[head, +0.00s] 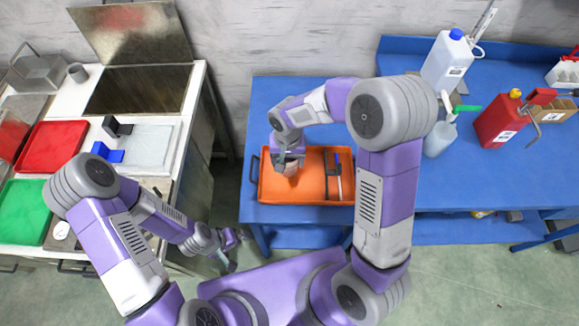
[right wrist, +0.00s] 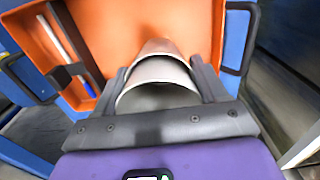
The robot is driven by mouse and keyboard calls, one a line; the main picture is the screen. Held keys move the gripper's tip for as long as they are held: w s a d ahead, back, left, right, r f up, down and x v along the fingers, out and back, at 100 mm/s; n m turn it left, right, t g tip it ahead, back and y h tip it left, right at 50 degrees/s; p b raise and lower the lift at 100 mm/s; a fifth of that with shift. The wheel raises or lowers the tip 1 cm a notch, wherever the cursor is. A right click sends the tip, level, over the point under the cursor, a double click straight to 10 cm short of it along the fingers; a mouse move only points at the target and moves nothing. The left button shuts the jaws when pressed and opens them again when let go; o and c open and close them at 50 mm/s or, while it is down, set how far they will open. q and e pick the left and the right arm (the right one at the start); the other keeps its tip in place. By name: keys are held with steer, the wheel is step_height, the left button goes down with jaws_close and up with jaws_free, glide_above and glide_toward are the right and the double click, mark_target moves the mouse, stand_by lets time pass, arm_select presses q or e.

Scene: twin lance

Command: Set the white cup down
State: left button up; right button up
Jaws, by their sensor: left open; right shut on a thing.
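The white cup (head: 290,170) is held by my right gripper (head: 288,158), over the left part of the orange tray (head: 310,190) on the blue bench. In the right wrist view the cup (right wrist: 160,70) sits between the two fingers of my right gripper (right wrist: 158,80), which is shut on it. The cup looks greyish white with an orange tint on its far part. I cannot tell whether its base touches the tray floor (right wrist: 185,18). My left gripper (head: 231,254) is open and empty, low in the gap in front of the bench.
A long tool (head: 338,176) with blue and dark parts lies at the tray's right side. The bench's right part holds a white jug (head: 446,62), a spray bottle (head: 440,133) and a red can (head: 500,122). Red (head: 52,146) and green (head: 24,210) trays lie on the left counter.

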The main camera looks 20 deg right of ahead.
steer(key=shift+f+b, duration=0.5)
steer(key=shift+f, duration=1.4)
steer(key=shift+f, duration=0.15)
steer(key=o, duration=1)
steer(key=shift+r, duration=0.25)
step_height(320, 180, up, 12)
steer(key=p, duration=0.3)
steer(key=shift+f, duration=0.1)
